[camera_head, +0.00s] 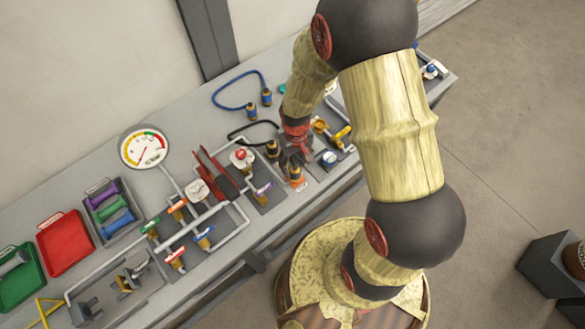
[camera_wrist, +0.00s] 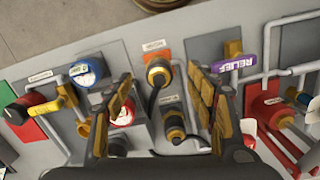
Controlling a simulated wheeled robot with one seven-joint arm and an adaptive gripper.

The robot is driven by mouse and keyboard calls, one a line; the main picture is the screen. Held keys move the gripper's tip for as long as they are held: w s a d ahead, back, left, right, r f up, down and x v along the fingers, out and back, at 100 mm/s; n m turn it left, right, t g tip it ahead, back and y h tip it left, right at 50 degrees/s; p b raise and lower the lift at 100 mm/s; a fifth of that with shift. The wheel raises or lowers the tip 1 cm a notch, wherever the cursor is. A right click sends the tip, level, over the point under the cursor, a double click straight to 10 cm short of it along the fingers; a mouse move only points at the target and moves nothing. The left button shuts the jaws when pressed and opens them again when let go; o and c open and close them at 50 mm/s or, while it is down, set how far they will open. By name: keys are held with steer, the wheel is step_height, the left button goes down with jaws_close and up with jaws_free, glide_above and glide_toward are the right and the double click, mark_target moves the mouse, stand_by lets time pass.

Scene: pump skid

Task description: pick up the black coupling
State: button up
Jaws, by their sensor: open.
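A black coupling with a brass band (camera_wrist: 174,127) shows low in the middle of the wrist view, between my fingers and close to the gripper body. A black hose runs beside it. In the head view, a black and brass coupling (camera_head: 272,150) stands just left of my gripper (camera_head: 293,158). A second black fitting with an orange-brass ring (camera_wrist: 158,72) sits by an orange label, between and beyond my fingertips; it also shows in the head view (camera_head: 296,174). My gripper (camera_wrist: 160,82) is open and empty above the panel. I cannot tell its exact height.
A purple relief handle (camera_wrist: 234,63) and red parts (camera_wrist: 268,105) crowd the right. A blue hose (camera_head: 230,105) lies behind my gripper.

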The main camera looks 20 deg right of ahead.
mark_target(295, 166)
steer(key=shift+w, duration=0.75)
steer(key=shift+s+f+t, duration=0.1)
steer(key=shift+t, duration=0.2)
steer(key=shift+f, duration=3.6)
steer(key=shift+c, duration=0.6)
steer(key=c, duration=1.3)
